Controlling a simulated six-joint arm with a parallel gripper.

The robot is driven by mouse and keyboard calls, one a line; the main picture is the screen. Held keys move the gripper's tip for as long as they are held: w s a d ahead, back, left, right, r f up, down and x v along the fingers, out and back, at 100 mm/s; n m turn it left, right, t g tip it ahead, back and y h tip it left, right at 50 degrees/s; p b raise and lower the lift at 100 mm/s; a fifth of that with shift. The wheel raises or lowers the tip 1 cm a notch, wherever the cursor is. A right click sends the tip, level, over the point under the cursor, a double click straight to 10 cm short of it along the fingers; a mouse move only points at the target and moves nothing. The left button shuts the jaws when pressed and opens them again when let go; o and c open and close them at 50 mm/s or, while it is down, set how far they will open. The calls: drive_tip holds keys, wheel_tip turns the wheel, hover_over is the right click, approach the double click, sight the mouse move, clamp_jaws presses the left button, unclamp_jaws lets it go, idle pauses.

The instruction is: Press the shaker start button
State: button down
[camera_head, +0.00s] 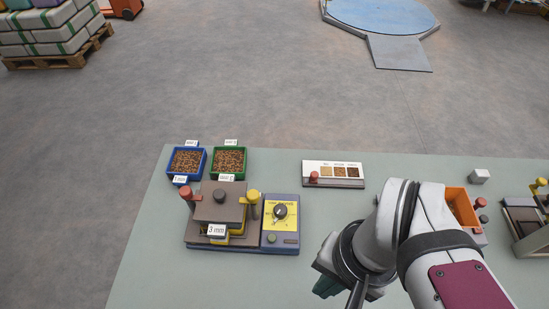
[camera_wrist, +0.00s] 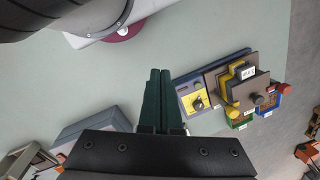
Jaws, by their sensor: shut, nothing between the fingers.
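The shaker (camera_head: 222,245) stands on the table left of centre in the head view, with a sieve stack marked "3 mm" on it. Its control panel (camera_head: 280,225) has a yellow label, a dial knob (camera_head: 280,212) and a small green button (camera_head: 272,239) near the front edge. My gripper (camera_head: 324,287) is shut and empty, to the right of the panel and apart from it in the head view.
Blue (camera_head: 187,161) and green (camera_head: 229,161) trays of brown grains sit behind the shaker. A sample card board (camera_head: 333,172) lies at the middle back. The table between is bare.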

drive_tip(key=m+y, duration=0.7)
drive_tip(key=m, duration=1.3)
hover_over(272, 238)
drive_tip(key=d, duration=0.1)
wheel_tip(272, 238, down, 5)
drive_tip(key=shift+d+g, duration=0.1)
drive_tip(key=shift+g, duration=0.3)
drive_tip(key=shift+f, duration=4.4)
drive_tip(key=shift+f, duration=0.4)
